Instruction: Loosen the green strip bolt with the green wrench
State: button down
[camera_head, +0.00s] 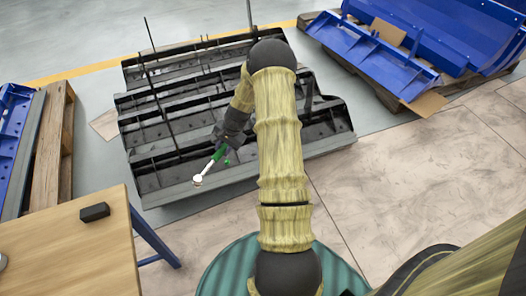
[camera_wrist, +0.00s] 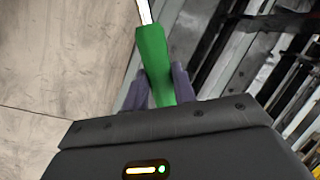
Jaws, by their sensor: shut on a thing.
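The green wrench (camera_head: 219,153) has a green handle and a pale metal shaft with a round head, which points down and left in the head view. My gripper (camera_head: 222,141) is shut on its handle, near the front edge of the black slatted carrier (camera_head: 240,172). In the wrist view the green wrench (camera_wrist: 153,55) stands between the two grey fingers of my gripper (camera_wrist: 162,88), and its head is cut off by the top edge. A small green spot shows just right of the handle in the head view; I cannot tell whether it is the green strip bolt.
A wooden table (camera_head: 75,245) with a small black block (camera_head: 94,212) stands at the lower left. Blue metal parts (camera_head: 372,55) lie on a pallet at the upper right. A wooden pallet (camera_head: 52,150) stands at the left. The tiled floor (camera_head: 420,170) at the right is clear.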

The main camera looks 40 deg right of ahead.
jog(key=s+d+f+m+h+b, duration=0.1)
jog(key=d+f+m, duration=0.3)
jog(key=d, duration=0.4)
jog(key=s+d+f+m+t+h+b, duration=0.1)
jog(key=s+d+f+m+h+b, duration=0.1)
jog(key=d+f+m, duration=0.3)
jog(key=d, duration=0.3)
jog(key=shift+d+m+t, duration=0.3)
jog(key=shift+d, duration=0.05)
jog(key=s+a+f+m+b, duration=0.3)
jog(key=a+m+b, duration=0.2)
jog(key=s+a+f+m+t+h+b, duration=0.1)
jog(key=s+a+f+m+b, duration=0.2)
jog(key=a+f+m+b, duration=0.1)
jog(key=shift+s+a+f+m+b, duration=0.3)
jog(key=shift+a+m+b, duration=0.55)
jog(key=shift+a+m, duration=0.45)
jog(key=shift+w+d+f, duration=0.1)
jog(key=shift+f, duration=0.25)
jog(key=shift+r, duration=0.1)
